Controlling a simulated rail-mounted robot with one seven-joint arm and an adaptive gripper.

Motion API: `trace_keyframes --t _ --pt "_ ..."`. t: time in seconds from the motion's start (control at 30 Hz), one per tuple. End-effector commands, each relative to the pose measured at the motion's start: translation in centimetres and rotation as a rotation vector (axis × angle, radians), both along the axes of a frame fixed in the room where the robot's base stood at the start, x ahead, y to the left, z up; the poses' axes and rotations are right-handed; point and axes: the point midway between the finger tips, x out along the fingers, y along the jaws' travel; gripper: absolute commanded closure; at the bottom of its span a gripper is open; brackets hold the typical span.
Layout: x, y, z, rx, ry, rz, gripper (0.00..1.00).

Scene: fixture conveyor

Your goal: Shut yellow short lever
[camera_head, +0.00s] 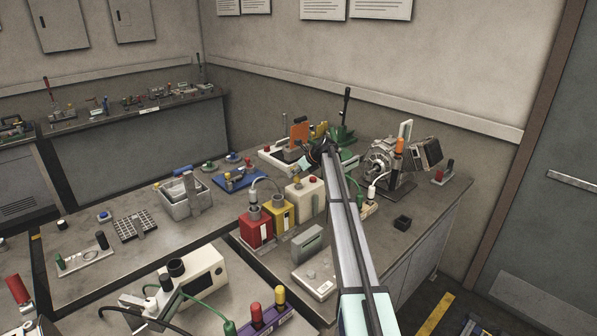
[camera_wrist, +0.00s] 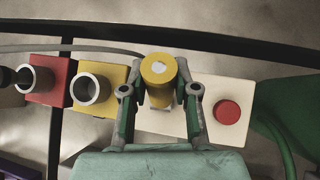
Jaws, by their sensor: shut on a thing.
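The yellow lever (camera_wrist: 160,72) shows in the wrist view as a thick round handle seen from its end, with a pale spot on top. My gripper (camera_wrist: 159,92) has one finger on each side of this handle and is shut on it. In the head view, my gripper (camera_head: 327,146) is at the back of the right-hand bench, with a small yellow part (camera_head: 320,130) just behind it. The lever's base and pivot are hidden, and its tilt is hard to tell.
A red box (camera_head: 256,228), a yellow box (camera_head: 279,211) and a cream box (camera_head: 304,198) with a red button stand in front of my gripper. An orange plate (camera_head: 299,131) and a green clamp with a black handle (camera_head: 346,108) are close beside it.

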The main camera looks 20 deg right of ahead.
Motion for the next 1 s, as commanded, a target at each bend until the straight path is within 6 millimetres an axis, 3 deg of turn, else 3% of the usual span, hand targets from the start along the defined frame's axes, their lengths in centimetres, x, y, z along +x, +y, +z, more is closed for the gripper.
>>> trace_keyframes --t 0.6,0.63,0.7,1.0 --pt "0.3 0.17 -0.15 -0.02 0.041 0.0 1.0" --pt "0.29 0.17 -0.15 -0.02 0.041 0.0 0.6" --pt "0.3 0.18 -0.15 -0.02 0.041 0.0 0.44" --pt "0.23 0.15 -0.08 -0.019 0.04 0.001 0.44"
